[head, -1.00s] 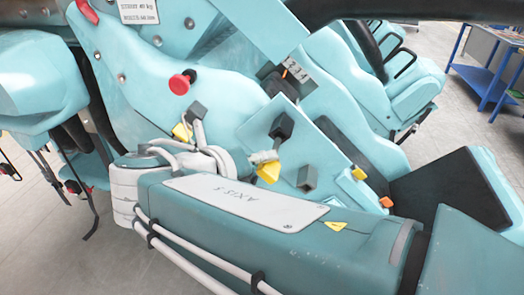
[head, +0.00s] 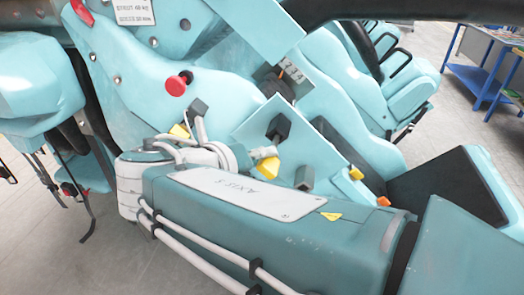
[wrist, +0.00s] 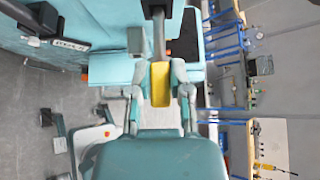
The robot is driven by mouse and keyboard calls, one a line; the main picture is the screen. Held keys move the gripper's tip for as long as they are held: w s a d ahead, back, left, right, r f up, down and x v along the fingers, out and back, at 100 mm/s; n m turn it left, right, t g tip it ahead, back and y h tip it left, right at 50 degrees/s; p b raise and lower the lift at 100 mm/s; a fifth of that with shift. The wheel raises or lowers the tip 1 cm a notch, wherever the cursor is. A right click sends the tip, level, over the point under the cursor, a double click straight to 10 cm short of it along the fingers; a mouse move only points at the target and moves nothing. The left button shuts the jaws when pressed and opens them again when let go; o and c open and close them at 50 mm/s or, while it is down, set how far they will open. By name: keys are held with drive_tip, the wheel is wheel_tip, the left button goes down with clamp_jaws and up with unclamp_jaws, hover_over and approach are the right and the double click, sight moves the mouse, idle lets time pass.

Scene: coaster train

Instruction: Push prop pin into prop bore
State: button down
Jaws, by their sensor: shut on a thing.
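My gripper (wrist: 163,76) is shut on a yellow block (wrist: 160,84), which I take to be the grip of the prop pin. In the head view the yellow block (head: 265,167) shows beyond my forearm, with a light fingertip against it. In the wrist view a dark grey rod (wrist: 158,38) runs in line from the yellow block to a black block (wrist: 155,9). In the head view a black block (head: 279,128) stands on the turquoise plate (head: 254,124). I cannot tell which part is the bore or whether the rod is inside it.
A grey square block (wrist: 138,39) stands left of the rod; one also shows in the head view (head: 304,178). A red knob (head: 177,85) sticks out of the turquoise seat shell. Black pads and an orange block (head: 383,201) lie to the right. A blue table (head: 480,78) stands far off.

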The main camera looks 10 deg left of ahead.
drive_tip(key=shift+w+d, duration=0.2)
drive_tip(key=shift+w, duration=2.15)
drive_tip(key=shift+c, duration=2.4)
unclamp_jaws()
approach(273, 139)
drive_tip(key=v, duration=0.4)
drive_tip(key=shift+s, duration=0.2)
